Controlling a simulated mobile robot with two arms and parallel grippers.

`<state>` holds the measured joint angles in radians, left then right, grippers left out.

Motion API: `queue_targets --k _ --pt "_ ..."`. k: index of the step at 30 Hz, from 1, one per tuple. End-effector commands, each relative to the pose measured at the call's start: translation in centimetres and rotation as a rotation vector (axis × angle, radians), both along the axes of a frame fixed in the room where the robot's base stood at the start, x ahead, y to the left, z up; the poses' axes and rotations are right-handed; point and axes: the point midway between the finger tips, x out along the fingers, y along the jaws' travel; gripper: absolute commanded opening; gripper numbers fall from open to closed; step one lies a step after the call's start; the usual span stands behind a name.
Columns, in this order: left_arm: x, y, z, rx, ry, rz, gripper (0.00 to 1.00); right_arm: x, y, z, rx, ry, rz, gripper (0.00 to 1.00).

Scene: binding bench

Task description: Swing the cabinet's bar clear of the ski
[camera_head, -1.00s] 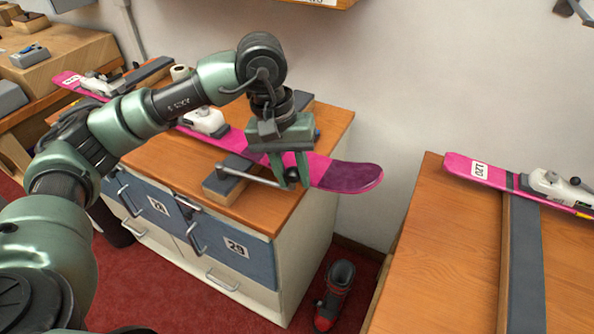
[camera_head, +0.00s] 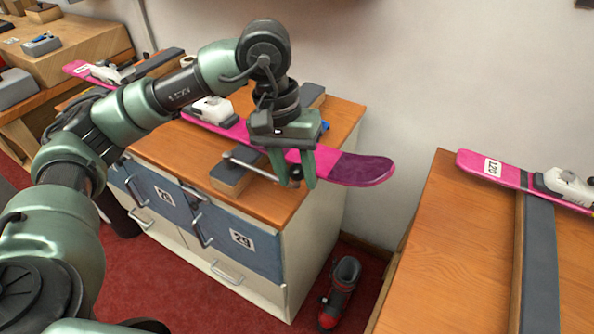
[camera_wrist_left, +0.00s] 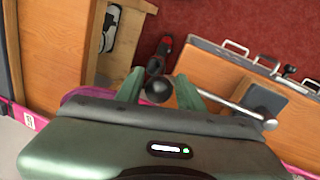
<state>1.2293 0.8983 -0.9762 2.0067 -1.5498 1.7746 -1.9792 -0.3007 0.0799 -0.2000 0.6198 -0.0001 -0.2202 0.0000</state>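The cabinet (camera_head: 312,256) has a wooden top with a pink ski (camera_head: 362,170) lying along it. The bar (camera_head: 250,168) is a thin metal rod pivoted on a dark-topped block (camera_head: 228,183) in front of the ski. It lies roughly parallel to the cabinet's front edge, on the near side of the ski. Its black knob shows in the left wrist view (camera_wrist_left: 158,88). My left gripper (camera_head: 297,175) points down beside the ski, its fingers closed around the knob, one on each side. Any small gap is hard to see. My right gripper is out of view.
A second block (camera_head: 312,95) stands behind the ski. A black and red boot (camera_head: 338,292) stands on the red carpet right of the cabinet. Another bench (camera_head: 460,260) at the right carries a pink ski (camera_head: 488,168). A wooden workbench (camera_head: 85,42) stands at the back left.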

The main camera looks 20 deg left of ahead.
Motion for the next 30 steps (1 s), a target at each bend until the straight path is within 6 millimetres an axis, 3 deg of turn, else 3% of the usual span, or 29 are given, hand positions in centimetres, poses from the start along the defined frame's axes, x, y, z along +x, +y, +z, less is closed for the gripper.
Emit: queue_targets --k 8,21,30 --pt "0.1 0.1 0.5 -0.001 -0.004 0.003 0.38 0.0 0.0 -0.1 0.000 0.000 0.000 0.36" --pt "-0.1 1.4 6.9 -0.002 -0.004 0.002 0.38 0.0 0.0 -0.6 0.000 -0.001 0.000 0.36" --pt "-0.2 1.5 7.7 -0.001 -0.002 0.001 0.38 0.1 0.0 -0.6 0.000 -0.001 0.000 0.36"
